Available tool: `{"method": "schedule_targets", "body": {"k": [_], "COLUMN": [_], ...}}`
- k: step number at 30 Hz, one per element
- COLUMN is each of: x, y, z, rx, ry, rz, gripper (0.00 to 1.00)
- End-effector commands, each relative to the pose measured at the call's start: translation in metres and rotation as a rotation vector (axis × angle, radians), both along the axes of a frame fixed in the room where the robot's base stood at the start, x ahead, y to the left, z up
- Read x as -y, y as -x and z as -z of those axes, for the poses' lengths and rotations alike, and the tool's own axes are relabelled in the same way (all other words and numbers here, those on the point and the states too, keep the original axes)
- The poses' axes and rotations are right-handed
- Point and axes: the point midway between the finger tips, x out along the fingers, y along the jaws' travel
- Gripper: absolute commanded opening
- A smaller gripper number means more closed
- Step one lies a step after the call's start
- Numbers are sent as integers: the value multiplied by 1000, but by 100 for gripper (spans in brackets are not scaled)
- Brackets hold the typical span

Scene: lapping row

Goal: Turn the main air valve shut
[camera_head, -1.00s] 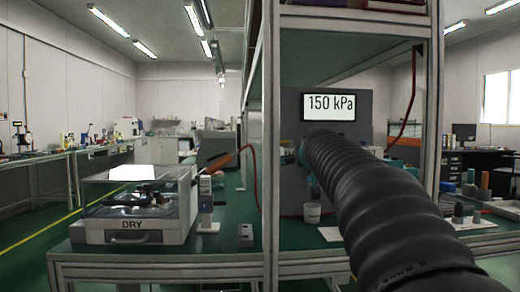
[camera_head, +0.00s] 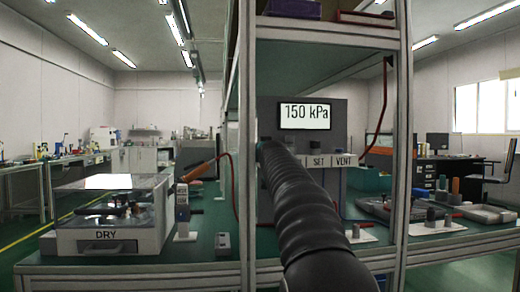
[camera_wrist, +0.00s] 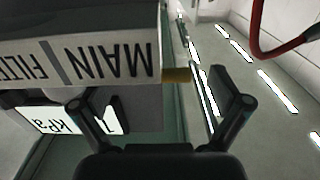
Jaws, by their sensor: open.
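In the wrist view, a pale block with an upside-down MAIN label (camera_wrist: 108,62) is close in front of my gripper (camera_wrist: 150,95). A short brass-coloured piece (camera_wrist: 177,75) sticks out beside the label, between the lines of my two fingers. It may be part of the main air valve, but I cannot tell its handle or how it is turned. My fingers are spread wide and hold nothing. In the head view, my dark ribbed arm hides the gripper and the valve. The grey panel's display (camera_head: 305,115) reads 150 kPa.
SET and VENT labels (camera_head: 331,161) sit below the display. Shelf posts (camera_head: 401,120) stand either side of the panel. A clear-lidded DRY box (camera_head: 107,234) is on the bench at left. A red hose (camera_wrist: 270,45) hangs near my right finger.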

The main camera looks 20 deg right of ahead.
Motion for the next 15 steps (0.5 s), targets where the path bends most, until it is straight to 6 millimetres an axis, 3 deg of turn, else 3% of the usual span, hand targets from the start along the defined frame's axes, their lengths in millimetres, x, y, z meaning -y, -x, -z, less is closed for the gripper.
{"method": "schedule_targets", "body": {"k": [14,15], "x": [3,3], "y": [-10,-10], "z": [0,0], "rx": [1,1], "ry": [0,0], "rz": [0,0], "gripper": [99,89]}}
